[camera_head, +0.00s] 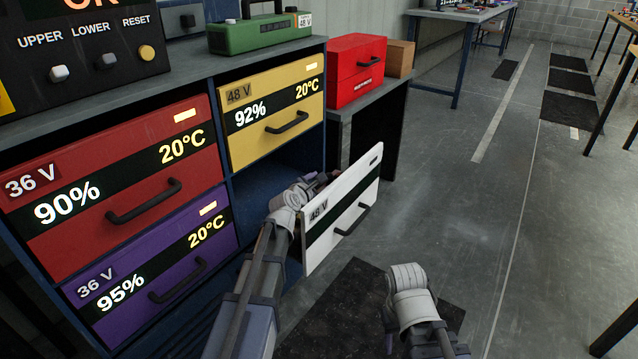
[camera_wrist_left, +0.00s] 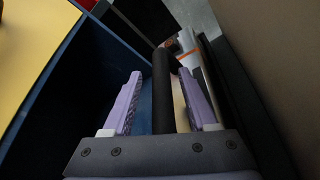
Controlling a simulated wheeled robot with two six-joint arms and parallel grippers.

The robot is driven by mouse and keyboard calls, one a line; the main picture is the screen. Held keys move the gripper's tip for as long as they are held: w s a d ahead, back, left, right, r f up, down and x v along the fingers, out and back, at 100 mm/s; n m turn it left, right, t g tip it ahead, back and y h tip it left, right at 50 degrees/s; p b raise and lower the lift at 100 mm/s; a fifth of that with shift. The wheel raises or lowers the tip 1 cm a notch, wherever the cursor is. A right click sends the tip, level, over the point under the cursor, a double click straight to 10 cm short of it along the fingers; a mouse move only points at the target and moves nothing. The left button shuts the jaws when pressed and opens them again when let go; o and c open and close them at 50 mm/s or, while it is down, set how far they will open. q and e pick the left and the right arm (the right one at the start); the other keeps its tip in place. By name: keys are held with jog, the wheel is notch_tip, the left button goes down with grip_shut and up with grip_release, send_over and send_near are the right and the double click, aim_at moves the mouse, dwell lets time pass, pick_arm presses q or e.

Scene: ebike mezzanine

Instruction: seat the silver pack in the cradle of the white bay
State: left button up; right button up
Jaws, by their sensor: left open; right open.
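The white bay (camera_head: 343,210), marked 48 V, is a drawer pulled out below the yellow one. My left arm reaches in behind its white front, and my left gripper (camera_head: 312,187) is partly hidden there. In the left wrist view the left gripper (camera_wrist_left: 168,98) is open, its purple fingers on either side of a dark upright bar (camera_wrist_left: 162,88); contact cannot be told. A silver-white piece with an orange stripe (camera_wrist_left: 188,42) shows behind the bar; I cannot tell whether it is the silver pack. The cradle is hidden. My right gripper (camera_head: 406,278) is open over the floor, fingertips hard to see.
The yellow drawer (camera_head: 270,112), red drawer (camera_head: 115,190) and purple drawer (camera_head: 160,265) are shut. A green pack (camera_head: 258,33) stands on the cabinet top. A red box (camera_head: 355,68) sits on a side table.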

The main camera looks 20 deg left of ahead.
pick_arm(q)
jog(key=p+v, duration=0.2)
jog(key=v, duration=0.5)
jog(key=shift+s, duration=0.2)
jog(key=shift+w, duration=0.1)
